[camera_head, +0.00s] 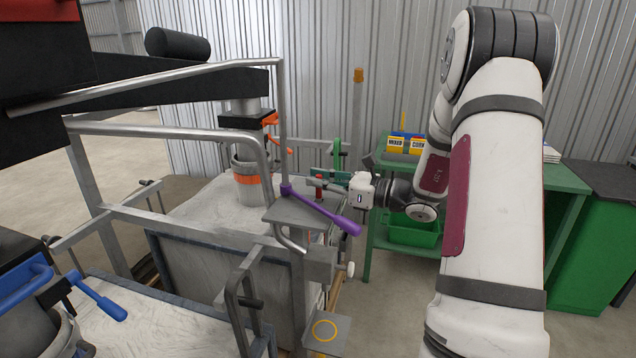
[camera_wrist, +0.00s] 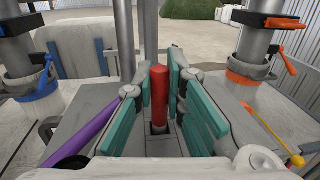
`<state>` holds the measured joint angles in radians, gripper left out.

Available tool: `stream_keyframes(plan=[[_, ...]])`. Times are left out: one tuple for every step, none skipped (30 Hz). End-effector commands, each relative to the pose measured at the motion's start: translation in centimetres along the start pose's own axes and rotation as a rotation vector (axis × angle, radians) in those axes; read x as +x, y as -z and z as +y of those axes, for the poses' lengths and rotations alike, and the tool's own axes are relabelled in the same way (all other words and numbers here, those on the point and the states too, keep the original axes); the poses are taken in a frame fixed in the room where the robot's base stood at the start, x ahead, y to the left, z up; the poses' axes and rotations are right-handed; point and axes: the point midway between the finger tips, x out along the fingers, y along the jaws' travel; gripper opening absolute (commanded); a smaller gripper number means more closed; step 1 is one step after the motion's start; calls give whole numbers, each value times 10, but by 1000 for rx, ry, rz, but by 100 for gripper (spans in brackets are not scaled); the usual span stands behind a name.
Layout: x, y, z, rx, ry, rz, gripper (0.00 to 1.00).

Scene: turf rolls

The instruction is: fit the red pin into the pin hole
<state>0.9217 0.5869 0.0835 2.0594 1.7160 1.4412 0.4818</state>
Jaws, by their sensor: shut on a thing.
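The red pin (camera_wrist: 160,92) stands upright between the teal finger pads of my gripper (camera_wrist: 161,100) in the wrist view. My gripper is shut on it. In the head view my gripper (camera_head: 321,183) reaches in from the right, and the red pin (camera_head: 319,181) shows as a small red spot at its fingertips, above a grey metal plate (camera_head: 296,216). In the wrist view a dark opening (camera_wrist: 158,129) in a grey part shows just below the pin. I cannot tell whether the pin's lower end is in the pin hole or above it.
A purple lever (camera_head: 322,209) slants across the grey plate near my gripper. Metal rails (camera_head: 190,132) and a post with an orange clamp (camera_head: 247,180) stand to the left. A green bench (camera_head: 545,174) with yellow boxes (camera_head: 405,145) stands behind my arm. Blue handles (camera_head: 97,299) are at lower left.

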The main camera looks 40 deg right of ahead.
Motion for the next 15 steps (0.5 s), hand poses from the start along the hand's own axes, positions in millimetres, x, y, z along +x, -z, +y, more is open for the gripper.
stream_keyframes(plan=[[0, 0, 0, 0, 0, 0, 0], [0, 1, 0, 0, 0, 0, 0], [0, 2, 0, 0, 0, 0, 0], [0, 3, 0, 1, 0, 0, 0], [0, 3, 0, 1, 0, 0, 14], [0, 3, 0, 0, 0, 0, 23], [0, 3, 0, 0, 0, 0, 29], [0, 3, 0, 0, 0, 0, 31], [0, 3, 0, 0, 0, 0, 31], [0, 3, 0, 0, 0, 0, 31], [0, 3, 0, 0, 0, 0, 31], [0, 3, 0, 0, 0, 0, 31], [0, 3, 0, 0, 0, 0, 31], [0, 3, 0, 0, 0, 0, 31], [0, 3, 0, 0, 0, 0, 31]])
